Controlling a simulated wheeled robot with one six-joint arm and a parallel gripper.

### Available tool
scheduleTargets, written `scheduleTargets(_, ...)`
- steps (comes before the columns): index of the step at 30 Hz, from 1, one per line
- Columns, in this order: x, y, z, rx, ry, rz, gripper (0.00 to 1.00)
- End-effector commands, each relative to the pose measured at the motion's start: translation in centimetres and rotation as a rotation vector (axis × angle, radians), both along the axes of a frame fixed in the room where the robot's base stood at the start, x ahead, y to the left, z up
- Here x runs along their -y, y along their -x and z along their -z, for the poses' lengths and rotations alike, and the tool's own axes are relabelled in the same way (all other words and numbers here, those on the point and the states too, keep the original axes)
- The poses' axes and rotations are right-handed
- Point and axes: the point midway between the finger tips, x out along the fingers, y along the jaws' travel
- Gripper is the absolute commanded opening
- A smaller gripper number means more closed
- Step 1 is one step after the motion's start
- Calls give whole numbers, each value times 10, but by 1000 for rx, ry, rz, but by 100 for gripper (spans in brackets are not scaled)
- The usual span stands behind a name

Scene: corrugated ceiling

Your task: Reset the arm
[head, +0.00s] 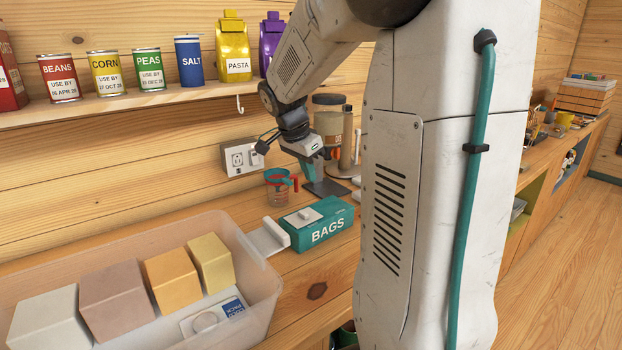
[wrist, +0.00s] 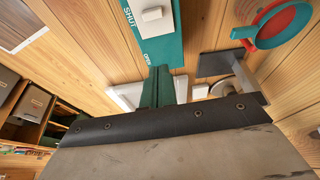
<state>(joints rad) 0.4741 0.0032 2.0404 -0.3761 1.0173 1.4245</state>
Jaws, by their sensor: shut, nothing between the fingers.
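My gripper (head: 322,157) hangs at the end of my bent arm, above the counter and in front of the wall outlet in the head view. It is pointed downward, and its teal fingers are together with nothing between them. In the wrist view the closed fingers (wrist: 160,84) stick out past the dark edge of the gripper body. The fingers are behind the teal bags box (head: 332,230) and right of the measuring cup (head: 277,193), apparently clear of both. My arm column hides part of the counter on the right.
A translucent bin (head: 262,297) with several coloured blocks stands at the front left. A shelf (head: 135,101) with cans, a salt tin and pasta bags runs above the counter. Jars (head: 328,122) stand behind the gripper. Open floor (head: 560,240) lies at the right.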

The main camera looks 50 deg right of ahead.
Motion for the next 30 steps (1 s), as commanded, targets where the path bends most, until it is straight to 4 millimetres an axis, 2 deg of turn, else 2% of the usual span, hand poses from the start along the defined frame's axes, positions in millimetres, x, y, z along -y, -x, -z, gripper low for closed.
scheduleTargets(17,0,0,0,-3,0,-11,0)
scheduleTargets(22,-5,5,5,-74,-33,-161,0)
scheduleTargets(26,-29,29,16,-174,-116,-382,0)
scheduleTargets(29,-66,52,15,-226,-178,-604,0)
scheduleTargets(30,-84,62,13,-242,-201,-705,0)
